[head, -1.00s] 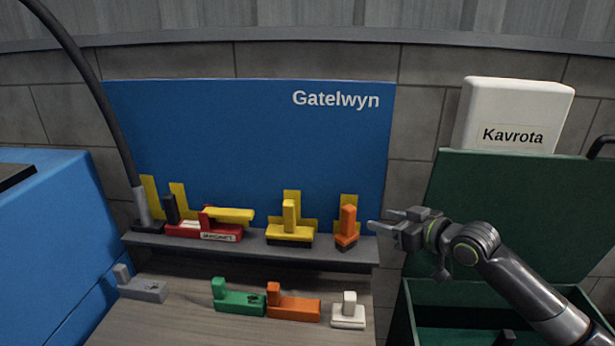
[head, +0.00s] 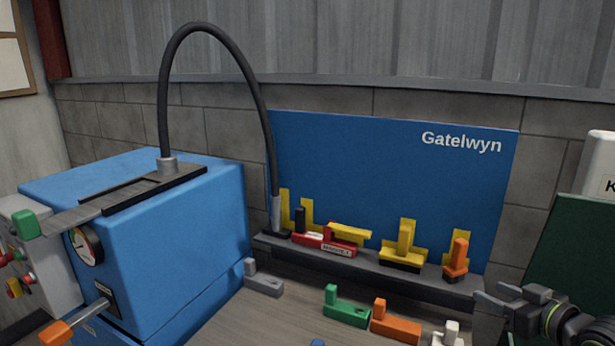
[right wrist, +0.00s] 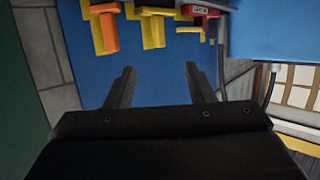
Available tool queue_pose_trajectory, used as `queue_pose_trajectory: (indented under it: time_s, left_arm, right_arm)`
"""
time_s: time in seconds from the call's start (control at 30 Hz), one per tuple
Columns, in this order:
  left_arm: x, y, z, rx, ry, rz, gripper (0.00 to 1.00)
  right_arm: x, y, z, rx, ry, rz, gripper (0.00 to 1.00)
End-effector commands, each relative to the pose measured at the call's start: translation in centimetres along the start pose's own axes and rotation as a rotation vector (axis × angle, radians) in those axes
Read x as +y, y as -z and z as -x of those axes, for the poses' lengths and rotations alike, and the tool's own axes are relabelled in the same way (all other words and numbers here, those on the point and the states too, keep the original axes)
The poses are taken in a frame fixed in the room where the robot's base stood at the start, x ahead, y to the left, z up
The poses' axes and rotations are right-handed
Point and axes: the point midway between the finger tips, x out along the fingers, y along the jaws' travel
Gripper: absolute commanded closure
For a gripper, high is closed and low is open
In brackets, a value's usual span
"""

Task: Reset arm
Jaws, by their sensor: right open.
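My right gripper (head: 490,306) is at the lower right of the head view, beside the right end of the grey shelf. It is open and empty. In the right wrist view its two fingers (right wrist: 158,85) stand apart with only the blue board (right wrist: 65,60) behind them. The orange block (head: 456,256) on the shelf is up and left of the gripper, apart from it; it also shows in the right wrist view (right wrist: 104,22). My left gripper is not in view.
A blue machine (head: 190,260) with a gauge (head: 87,246) and a dark arched hose (head: 210,25) stands at left. Yellow (head: 402,255) and red (head: 306,239) blocks sit on the shelf. Green (head: 346,312), orange (head: 395,328) and grey (head: 264,284) blocks lie on the table. A green box (head: 575,250) stands at right.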

Motion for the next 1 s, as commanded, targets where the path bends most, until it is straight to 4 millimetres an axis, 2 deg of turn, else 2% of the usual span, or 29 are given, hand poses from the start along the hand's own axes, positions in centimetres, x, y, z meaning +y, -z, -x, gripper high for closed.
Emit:
queue_pose_trajectory:
  time_s: [0.03,0.27,0.57,0.67,0.8,0.9,1.0]
  left_arm:
    - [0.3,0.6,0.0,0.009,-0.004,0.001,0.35]
    - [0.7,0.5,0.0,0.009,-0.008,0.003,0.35]
    - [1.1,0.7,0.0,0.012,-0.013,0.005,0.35]
    - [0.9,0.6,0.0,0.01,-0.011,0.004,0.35]
    - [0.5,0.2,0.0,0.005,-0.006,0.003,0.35]
    - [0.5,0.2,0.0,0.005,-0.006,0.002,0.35]
    - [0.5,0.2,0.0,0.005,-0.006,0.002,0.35]
  right_arm:
    - [0.0,0.0,0.0,0.0,0.0,0.0,0.51]
    - [-2.0,-4.9,0.2,-0.093,-0.008,0.004,0.51]
    - [-5.9,-13.6,2.2,-0.272,-0.042,0.004,0.51]
    - [-7.7,-17.2,3.7,-0.356,-0.068,-0.003,0.51]
    - [-10.9,-23.1,7.6,-0.518,-0.135,-0.033,0.51]
    - [-12.8,-26.3,10.9,-0.632,-0.197,-0.061,0.51]
    - [-14.3,-28.4,13.8,-0.727,-0.254,-0.092,0.51]
